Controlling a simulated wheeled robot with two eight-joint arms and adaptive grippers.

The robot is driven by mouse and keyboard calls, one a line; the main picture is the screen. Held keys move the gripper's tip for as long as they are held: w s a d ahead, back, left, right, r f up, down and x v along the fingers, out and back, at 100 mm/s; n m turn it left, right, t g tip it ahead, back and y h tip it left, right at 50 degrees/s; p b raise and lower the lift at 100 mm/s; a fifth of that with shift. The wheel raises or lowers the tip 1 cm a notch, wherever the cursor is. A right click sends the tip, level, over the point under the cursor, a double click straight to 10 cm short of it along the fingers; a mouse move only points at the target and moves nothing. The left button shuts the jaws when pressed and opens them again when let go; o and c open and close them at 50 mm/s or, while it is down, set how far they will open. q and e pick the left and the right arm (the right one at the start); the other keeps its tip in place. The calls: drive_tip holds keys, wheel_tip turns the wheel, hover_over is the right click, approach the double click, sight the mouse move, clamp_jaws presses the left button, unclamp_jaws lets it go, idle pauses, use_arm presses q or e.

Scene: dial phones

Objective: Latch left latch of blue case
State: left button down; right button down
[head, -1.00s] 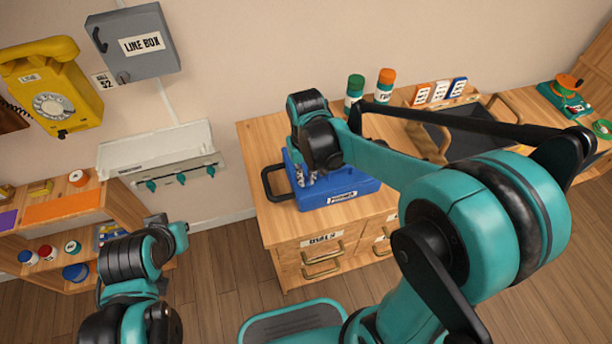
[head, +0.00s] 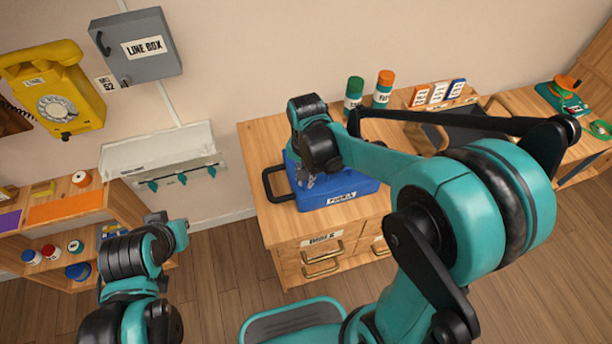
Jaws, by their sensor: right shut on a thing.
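The blue case (head: 345,197) lies on the wooden cabinet top, with a white label on its front and a black handle (head: 276,184) at its left. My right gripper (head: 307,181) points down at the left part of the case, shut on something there. My own wrist hides most of the fingers, and the left latch cannot be made out. My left gripper (head: 172,228) is at the lower left, away from the case. Its fingers are too unclear to tell their state.
The wooden cabinet (head: 257,150) also bears green and orange-capped jars (head: 382,90) and a card tray (head: 445,112). A yellow phone (head: 55,95) and grey line box (head: 136,45) hang on the wall. A shelf (head: 110,205) stands at left.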

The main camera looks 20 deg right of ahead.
drive_tip(key=m+p, duration=0.1)
drive_tip(key=m, duration=0.4)
drive_tip(key=shift+m, duration=0.3)
drive_tip(key=m, duration=0.5)
idle(0.4)
drive_tip(key=c, duration=1.6)
unclamp_jaws()
wheel_tip(320, 180, up, 12)
